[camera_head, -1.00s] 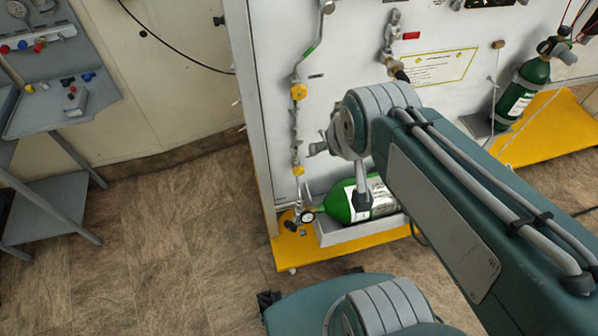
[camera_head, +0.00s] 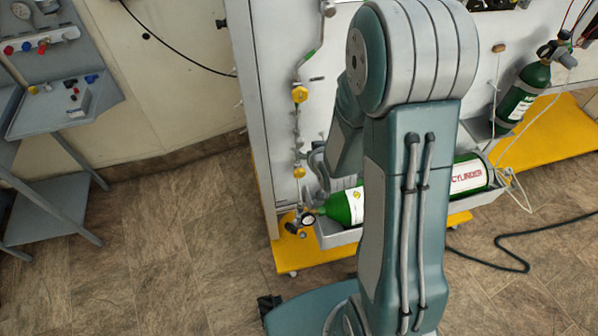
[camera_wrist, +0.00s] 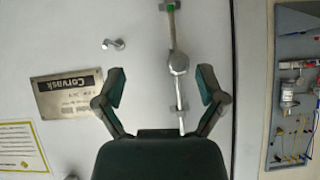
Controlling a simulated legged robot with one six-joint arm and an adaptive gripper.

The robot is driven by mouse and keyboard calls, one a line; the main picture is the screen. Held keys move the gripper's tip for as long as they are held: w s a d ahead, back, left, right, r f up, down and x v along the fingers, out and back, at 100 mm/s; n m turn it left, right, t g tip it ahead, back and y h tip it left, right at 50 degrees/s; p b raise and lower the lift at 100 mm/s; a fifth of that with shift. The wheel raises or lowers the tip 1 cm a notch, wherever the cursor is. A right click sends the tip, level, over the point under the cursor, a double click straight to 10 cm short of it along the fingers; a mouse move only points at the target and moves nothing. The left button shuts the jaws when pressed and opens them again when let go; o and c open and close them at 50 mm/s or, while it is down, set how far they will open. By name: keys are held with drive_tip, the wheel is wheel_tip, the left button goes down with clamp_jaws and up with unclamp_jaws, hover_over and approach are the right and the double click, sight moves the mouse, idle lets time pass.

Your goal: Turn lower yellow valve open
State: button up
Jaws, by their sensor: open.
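The lower yellow valve (camera_head: 298,171) shows in the head view on a thin vertical pipe near the left edge of the white panel. A similar upper yellow valve (camera_head: 299,94) sits above it on the same line. My gripper (camera_wrist: 161,88) is open and empty in the wrist view, its two fingers spread toward the panel. A silver round fitting (camera_wrist: 178,62) on a pipe lies beyond and between the fingers, nearer the right one, apparently apart from them. No yellow valve shows in the wrist view. My arm hides the gripper in the head view.
A green cylinder (camera_head: 341,208) lies in a grey tray above the yellow base (camera_head: 285,251). Another green cylinder (camera_head: 521,97) leans at the right. A grey bench (camera_head: 70,108) stands at the left. A metal nameplate (camera_wrist: 67,94) is beside the pipe. Floor is clear at the left.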

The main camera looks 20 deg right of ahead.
wheel_tip(320, 180, down, 7)
drive_tip(key=s+t, duration=0.1)
drive_tip(key=m+t+y, duration=0.1)
drive_tip(key=t, duration=0.1)
approach(300, 175)
drive_tip(key=x, duration=1.1)
drive_tip(key=shift+f, duration=0.1)
drive_tip(key=c, duration=1.1)
